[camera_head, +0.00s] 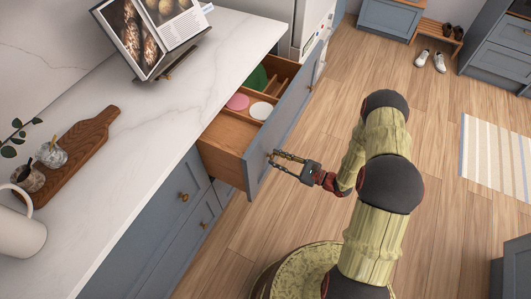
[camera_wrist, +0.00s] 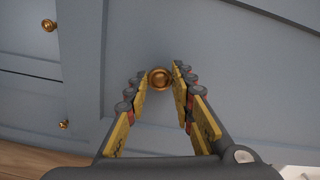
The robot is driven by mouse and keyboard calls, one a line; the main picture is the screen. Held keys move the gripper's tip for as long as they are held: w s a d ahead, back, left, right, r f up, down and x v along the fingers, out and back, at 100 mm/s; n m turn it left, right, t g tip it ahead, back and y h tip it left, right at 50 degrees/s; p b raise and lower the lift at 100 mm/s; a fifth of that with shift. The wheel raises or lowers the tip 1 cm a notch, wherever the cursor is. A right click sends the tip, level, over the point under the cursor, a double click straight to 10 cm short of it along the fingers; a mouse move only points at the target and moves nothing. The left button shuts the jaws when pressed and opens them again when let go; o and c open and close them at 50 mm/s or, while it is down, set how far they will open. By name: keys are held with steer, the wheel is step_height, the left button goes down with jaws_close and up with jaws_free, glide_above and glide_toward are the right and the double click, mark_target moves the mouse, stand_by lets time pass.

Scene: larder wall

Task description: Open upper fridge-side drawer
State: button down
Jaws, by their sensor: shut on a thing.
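The upper drawer (camera_head: 287,112) next to the fridge is pulled well out from the counter in the head view. It has a blue-grey front and a wooden box. My gripper (camera_head: 274,156) is at the near end of its front, shut on a round brass knob. In the wrist view my gripper's yellow-padded fingers (camera_wrist: 160,73) stand on both sides of the brass knob (camera_wrist: 160,79), against the blue-grey drawer front (camera_wrist: 225,70). In the head view the fingers mostly hide this knob.
The drawer holds a green item (camera_head: 257,78), a pink disc (camera_head: 238,102) and a white disc (camera_head: 261,110). The marble counter (camera_head: 150,125) carries a book stand (camera_head: 150,35) and wooden board (camera_head: 78,150). The white fridge (camera_head: 315,25) stands beyond. Wooden floor (camera_head: 250,225) is clear beside the drawer.

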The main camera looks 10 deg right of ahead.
steer(key=v, duration=1.9)
steer(key=shift+s+p, duration=0.2)
steer(key=shift+p, duration=0.15)
steer(key=shift+d, duration=0.2)
steer(key=c, duration=1.5)
jaws_free()
steer(key=v, duration=1.2)
